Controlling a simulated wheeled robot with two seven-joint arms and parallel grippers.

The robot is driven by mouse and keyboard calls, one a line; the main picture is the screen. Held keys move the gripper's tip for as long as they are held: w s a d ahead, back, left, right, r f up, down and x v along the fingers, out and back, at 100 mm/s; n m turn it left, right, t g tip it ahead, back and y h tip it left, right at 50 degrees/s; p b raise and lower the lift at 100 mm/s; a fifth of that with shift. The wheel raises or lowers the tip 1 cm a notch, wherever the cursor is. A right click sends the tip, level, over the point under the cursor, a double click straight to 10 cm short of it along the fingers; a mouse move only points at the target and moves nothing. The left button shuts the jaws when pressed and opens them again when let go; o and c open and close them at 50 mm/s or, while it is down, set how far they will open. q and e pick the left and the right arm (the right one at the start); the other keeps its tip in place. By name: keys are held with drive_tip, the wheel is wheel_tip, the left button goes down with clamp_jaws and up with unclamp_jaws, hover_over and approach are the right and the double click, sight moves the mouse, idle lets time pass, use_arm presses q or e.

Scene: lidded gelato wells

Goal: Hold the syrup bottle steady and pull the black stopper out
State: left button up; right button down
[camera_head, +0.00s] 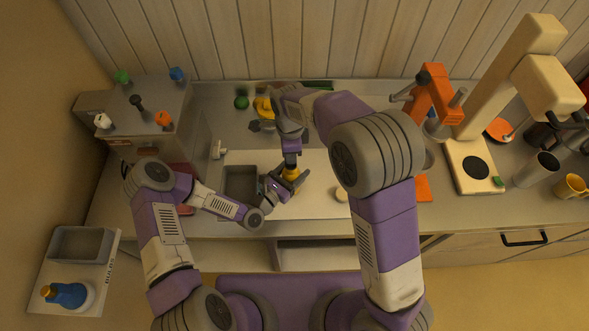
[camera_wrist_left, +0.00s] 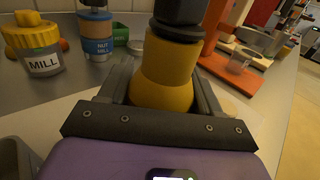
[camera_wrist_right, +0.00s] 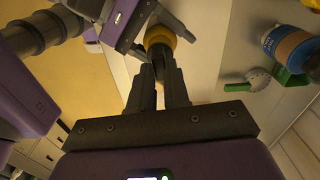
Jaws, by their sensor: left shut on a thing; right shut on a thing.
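The syrup bottle (camera_head: 292,174) is amber-yellow and stands upright over the white counter area; its body fills the middle of the left wrist view (camera_wrist_left: 164,78). My left gripper (camera_head: 283,183) is shut around the bottle's body, a finger on each side. My right gripper (camera_head: 291,157) comes from above and is shut on the black stopper (camera_wrist_right: 160,52) at the bottle's top. A black piece (camera_wrist_left: 178,28) sits directly above the yellow shoulder in the left wrist view. The fingers hide much of the stopper, so I cannot tell whether it is still seated in the neck.
A grey bin (camera_head: 240,183) lies left of the bottle. Behind stand a yellow mill (camera_wrist_left: 35,45), a blue-labelled nut mill jar (camera_wrist_left: 97,35) and a green box (camera_wrist_left: 120,34). An orange stand (camera_head: 433,95) and beige machine (camera_head: 478,165) are at right. White counter right of the bottle is mostly clear.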

drive_tip(key=shift+r, duration=0.65)
idle(0.3)
drive_tip(key=shift+r, duration=2.3)
use_arm(q)
drive_tip(key=o, duration=1.2)
drive_tip(key=shift+o, duration=0.2)
drive_tip(key=v, duration=1.2)
